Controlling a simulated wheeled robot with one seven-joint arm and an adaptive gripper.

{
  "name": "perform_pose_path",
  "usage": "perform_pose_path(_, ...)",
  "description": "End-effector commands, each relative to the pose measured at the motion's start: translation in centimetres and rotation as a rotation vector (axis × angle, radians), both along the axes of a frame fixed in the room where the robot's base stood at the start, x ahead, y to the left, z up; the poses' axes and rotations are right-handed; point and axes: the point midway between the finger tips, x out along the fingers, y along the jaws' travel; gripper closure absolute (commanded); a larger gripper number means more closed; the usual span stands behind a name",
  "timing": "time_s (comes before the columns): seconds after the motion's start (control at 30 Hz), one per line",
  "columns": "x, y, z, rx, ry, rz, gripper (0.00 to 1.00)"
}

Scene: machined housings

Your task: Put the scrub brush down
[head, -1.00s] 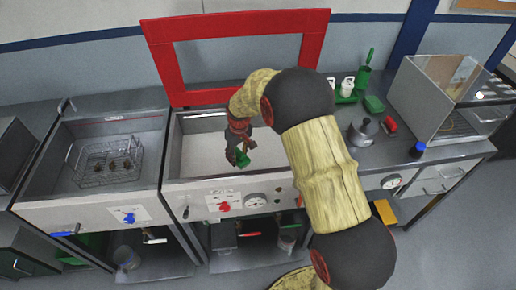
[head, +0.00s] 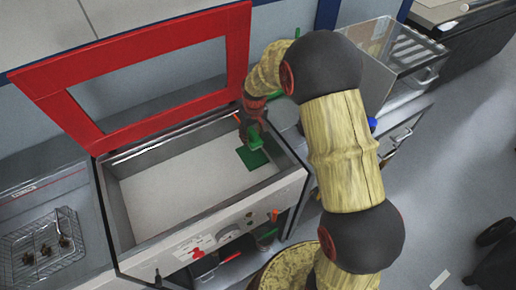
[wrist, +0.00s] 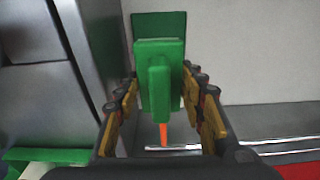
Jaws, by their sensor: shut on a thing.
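The green scrub brush (head: 255,141) is in my gripper (head: 254,124), over the right end of the white-floored basin (head: 180,180). In the wrist view the brush (wrist: 160,75) sits between the two fingers of my gripper (wrist: 161,112), which are shut on it. A dark green square patch (head: 246,159) lies on the basin floor just beyond the brush; it also shows in the wrist view (wrist: 150,25). I cannot tell whether the brush touches the floor. My arm hides part of the basin's right side.
A raised red frame (head: 120,55) stands along the basin's back edge. A wire basket (head: 45,245) with several dark parts is in the sink at left. A clear-sided box (head: 390,60) is at the back right. The basin's middle and left floor are bare.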

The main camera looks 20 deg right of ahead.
Motion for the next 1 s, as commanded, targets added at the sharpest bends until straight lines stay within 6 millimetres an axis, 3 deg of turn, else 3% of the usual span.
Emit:
perform_pose_path(0.23,-0.1,0.0,-4.5,0.000,0.005,-0.002,0.84)
perform_pose_path(0.63,-0.1,0.0,-9.0,0.000,0.004,-0.001,0.84)
perform_pose_path(1.0,0.0,0.0,-9.6,0.000,0.001,-0.001,0.84)
